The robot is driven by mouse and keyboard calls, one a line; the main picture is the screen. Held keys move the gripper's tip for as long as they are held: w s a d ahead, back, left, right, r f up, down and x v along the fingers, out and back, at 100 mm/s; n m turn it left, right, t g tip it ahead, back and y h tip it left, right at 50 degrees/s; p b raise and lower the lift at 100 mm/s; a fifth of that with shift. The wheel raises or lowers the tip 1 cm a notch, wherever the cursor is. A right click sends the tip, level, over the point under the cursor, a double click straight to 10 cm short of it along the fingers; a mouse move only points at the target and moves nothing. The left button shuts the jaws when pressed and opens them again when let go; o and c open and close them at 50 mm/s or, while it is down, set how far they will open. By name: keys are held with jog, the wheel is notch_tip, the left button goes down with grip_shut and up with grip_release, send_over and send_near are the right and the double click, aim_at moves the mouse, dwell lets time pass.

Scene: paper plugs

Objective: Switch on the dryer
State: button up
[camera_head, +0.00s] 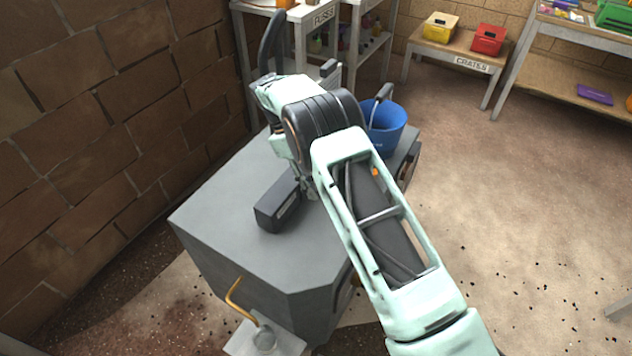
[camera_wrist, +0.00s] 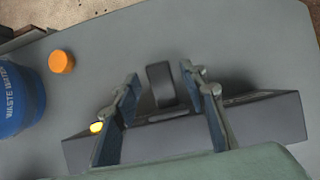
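The dryer looks to be the big grey machine (camera_head: 225,215) with a flat top; no label on it is readable. A dark control box (camera_head: 272,215) sits on its top and also shows in the wrist view (camera_wrist: 270,118). A dark upright lever or switch (camera_wrist: 160,82) rises from the box's far side, and a small yellow light (camera_wrist: 97,127) shows near its left end. My gripper (camera_wrist: 160,80) is open over the box, one finger on each side of the switch, with gaps visible. In the head view my arm hides most of the gripper and the switch.
A blue waste water bucket (camera_head: 385,128) stands at the machine's back right. An orange round piece (camera_wrist: 61,61) lies on the top near it. A brick wall (camera_head: 100,120) is close on the left.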

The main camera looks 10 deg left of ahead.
jog(key=v, duration=0.7)
jog(key=shift+a+r, duration=0.15)
jog(key=shift+r, duration=0.05)
dwell(0.4)
